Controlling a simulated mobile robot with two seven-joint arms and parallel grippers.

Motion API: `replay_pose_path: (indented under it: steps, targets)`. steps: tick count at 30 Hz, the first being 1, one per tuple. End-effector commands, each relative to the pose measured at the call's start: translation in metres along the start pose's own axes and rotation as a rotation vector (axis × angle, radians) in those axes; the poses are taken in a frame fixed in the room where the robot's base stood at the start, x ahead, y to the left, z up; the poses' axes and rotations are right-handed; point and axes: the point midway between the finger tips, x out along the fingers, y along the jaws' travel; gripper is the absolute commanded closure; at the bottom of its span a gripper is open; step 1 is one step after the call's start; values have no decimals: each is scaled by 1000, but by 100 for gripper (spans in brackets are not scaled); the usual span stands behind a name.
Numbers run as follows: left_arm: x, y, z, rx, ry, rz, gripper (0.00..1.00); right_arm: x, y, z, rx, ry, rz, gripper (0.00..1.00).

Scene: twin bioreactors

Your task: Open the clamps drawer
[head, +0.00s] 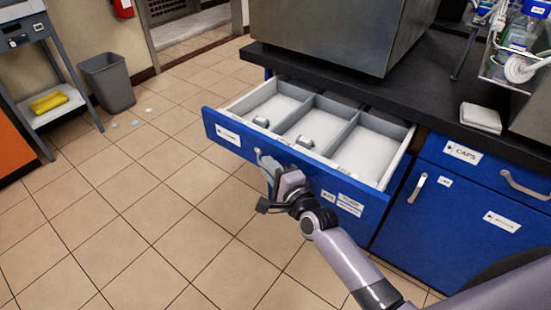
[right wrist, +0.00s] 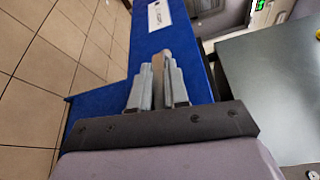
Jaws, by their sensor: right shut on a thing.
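A blue-fronted drawer (head: 297,172) stands pulled out from under the black counter in the head view. Its label is too small to read, so I cannot tell whether it says clamps. Inside are pale compartments with a few small metal pieces in them. My right gripper (head: 268,168) is at the middle of the drawer front, shut on its handle. In the right wrist view the two grey fingers (right wrist: 158,88) close on the handle (right wrist: 159,62) against the blue front (right wrist: 97,102). The gripper hides most of the handle. My left gripper is not in view.
A blue cabinet with a CAPS drawer (head: 485,168) adjoins on the right. A metal box (head: 320,35) and a white pad (head: 481,117) rest on the black counter (head: 425,95). A grey bin (head: 108,82) stands far left. The tiled floor before the drawer is clear.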

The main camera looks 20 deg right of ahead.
Motion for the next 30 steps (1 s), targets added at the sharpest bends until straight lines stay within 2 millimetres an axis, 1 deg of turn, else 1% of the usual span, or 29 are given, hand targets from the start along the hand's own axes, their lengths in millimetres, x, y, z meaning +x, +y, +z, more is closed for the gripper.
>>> replay_pose_path:
  steps: [3, 9, 23, 24, 25, 26, 30]
  targets:
    - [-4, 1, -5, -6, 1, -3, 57, -4, 1, 10, 1, 0, 2, 100]
    - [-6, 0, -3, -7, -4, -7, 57, -9, 4, 20, 0, 0, 2, 100]
    - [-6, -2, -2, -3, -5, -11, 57, -10, 6, 23, -1, 0, 0, 100]
    - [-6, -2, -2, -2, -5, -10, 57, -10, 6, 23, -1, 0, 0, 79]
    - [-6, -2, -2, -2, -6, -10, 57, -10, 5, 23, -1, 0, 0, 69]
    - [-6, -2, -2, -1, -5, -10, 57, -10, 5, 23, -1, 0, 0, 64]
    - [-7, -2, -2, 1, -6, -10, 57, -10, 5, 23, -1, 0, 0, 64]
